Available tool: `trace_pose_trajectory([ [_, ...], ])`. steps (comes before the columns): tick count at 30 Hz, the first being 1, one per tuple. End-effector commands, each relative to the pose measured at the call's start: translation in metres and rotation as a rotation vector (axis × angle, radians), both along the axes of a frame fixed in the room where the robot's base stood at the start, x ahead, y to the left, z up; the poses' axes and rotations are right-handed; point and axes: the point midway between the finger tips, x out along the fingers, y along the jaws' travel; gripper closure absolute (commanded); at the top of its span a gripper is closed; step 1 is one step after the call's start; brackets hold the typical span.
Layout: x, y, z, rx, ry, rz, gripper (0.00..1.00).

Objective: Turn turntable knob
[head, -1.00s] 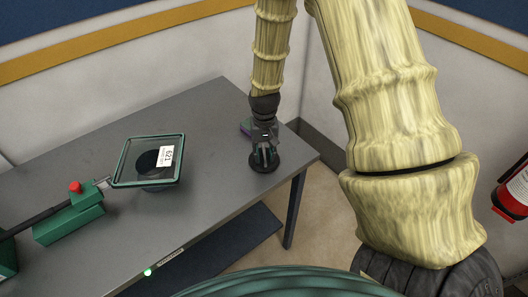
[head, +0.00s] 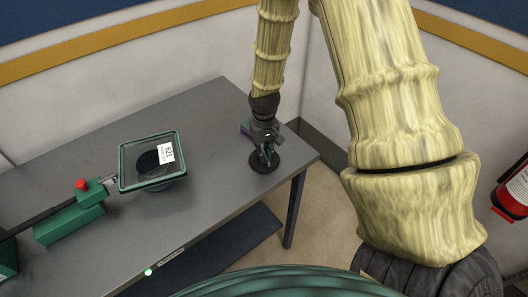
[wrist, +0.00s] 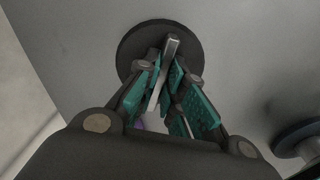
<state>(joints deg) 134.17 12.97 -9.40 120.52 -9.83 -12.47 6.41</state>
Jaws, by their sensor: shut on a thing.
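The turntable knob is a black round disc (head: 267,167) near the right end of the grey table, with a raised grey bar handle (wrist: 172,46) across it in the wrist view. My gripper (head: 266,153) reaches down onto it from above. Its teal-padded fingers (wrist: 168,82) are shut on the bar handle, with the black disc under and around them. The turntable part (head: 150,161) is a square green-rimmed clear-topped box with a white label (head: 166,153), on a dark round base left of my gripper.
A green block with a red button (head: 82,185) and a dark rod stands at the left of the grey table (head: 203,105). A red extinguisher (head: 512,190) hangs at the far right.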

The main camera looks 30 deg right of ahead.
Motion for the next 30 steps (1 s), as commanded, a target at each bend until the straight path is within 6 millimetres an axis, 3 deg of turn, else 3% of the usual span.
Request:
trace_pose_trajectory([
  [30, 0.0002, -0.0011, 0.0015, -0.001, -0.001, 0.953, 1.00],
])
